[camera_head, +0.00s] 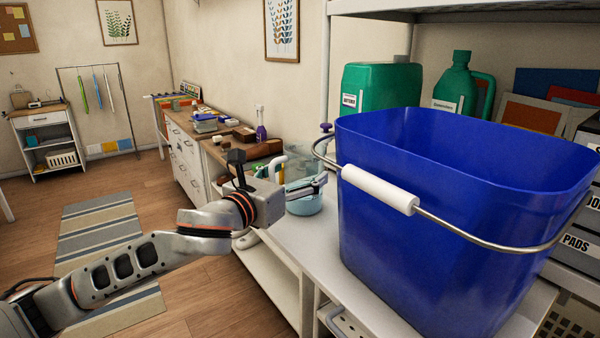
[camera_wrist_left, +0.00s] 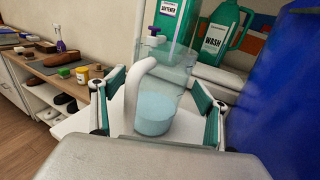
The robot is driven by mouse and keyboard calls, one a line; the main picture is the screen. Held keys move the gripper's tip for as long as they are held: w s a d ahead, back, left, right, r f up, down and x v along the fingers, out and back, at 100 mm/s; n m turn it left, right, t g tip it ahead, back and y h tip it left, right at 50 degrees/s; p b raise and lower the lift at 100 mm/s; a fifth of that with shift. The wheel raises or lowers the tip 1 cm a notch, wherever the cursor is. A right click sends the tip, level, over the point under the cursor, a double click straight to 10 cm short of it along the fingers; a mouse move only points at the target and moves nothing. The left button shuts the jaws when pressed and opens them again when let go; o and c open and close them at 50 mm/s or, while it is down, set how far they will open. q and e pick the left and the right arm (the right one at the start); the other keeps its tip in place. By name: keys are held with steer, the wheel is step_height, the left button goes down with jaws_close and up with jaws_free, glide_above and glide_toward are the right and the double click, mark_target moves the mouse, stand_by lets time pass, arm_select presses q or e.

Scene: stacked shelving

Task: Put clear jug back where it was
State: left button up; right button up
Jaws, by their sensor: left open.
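The clear jug (camera_wrist_left: 172,90) stands upright with pale blue liquid in its lower part and a white handle facing my left wrist camera. It also shows in the head view (camera_head: 305,202), standing on the white shelf top left of the blue bucket, partly hidden behind my gripper. My left gripper (camera_head: 318,186) is at the jug, open. In the left wrist view its two fingers (camera_wrist_left: 157,112) stand on either side of the jug and handle, with gaps showing. My right gripper is not in view.
A big blue bucket (camera_head: 450,190) with a metal bail stands close right of the jug. Green containers (camera_head: 382,88) stand behind. A wooden-topped cabinet (camera_head: 210,140) with brushes and bottles lies left. White shelf surface (camera_head: 285,232) is bare in front of the jug.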

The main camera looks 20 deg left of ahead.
arm_select(q)
steer(key=p+v, duration=0.4)
steer(key=v, duration=0.6)
steer(key=shift+s, duration=0.3)
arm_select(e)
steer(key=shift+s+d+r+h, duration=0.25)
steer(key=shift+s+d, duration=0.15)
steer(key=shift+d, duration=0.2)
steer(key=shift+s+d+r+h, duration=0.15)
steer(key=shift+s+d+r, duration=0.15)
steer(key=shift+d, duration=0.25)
arm_select(q)
steer(key=shift+a, duration=0.1)
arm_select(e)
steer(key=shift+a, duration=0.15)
